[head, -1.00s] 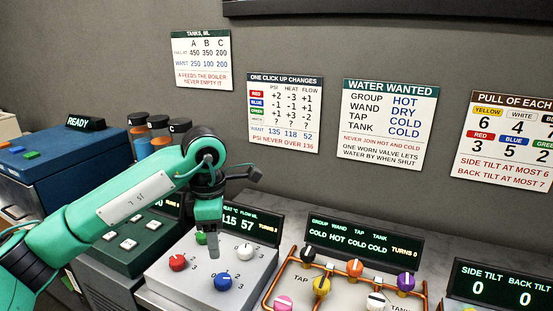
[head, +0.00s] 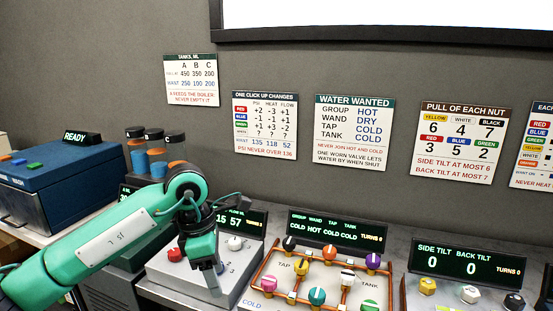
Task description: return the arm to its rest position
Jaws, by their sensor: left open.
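My left arm comes in from the lower left in the head view. Its gripper (head: 211,283) points down in front of the grey knob box (head: 160,268) and hides part of it. The jaws are open, and I see nothing held between them. A red knob (head: 174,255) shows left of the gripper and a white knob (head: 235,243) to its right. The box's dark display (head: 240,219) is partly covered by the arm. I cannot tell the exact gap between the fingertips and the box. My right gripper is not in view.
A pipe panel (head: 253,287) with coloured knobs stands right of the knob box. A tilt display (head: 468,261) with several nuts is further right. A blue box (head: 60,190) and tanks (head: 154,157) stand at the left. Instruction cards hang on the wall (head: 330,65).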

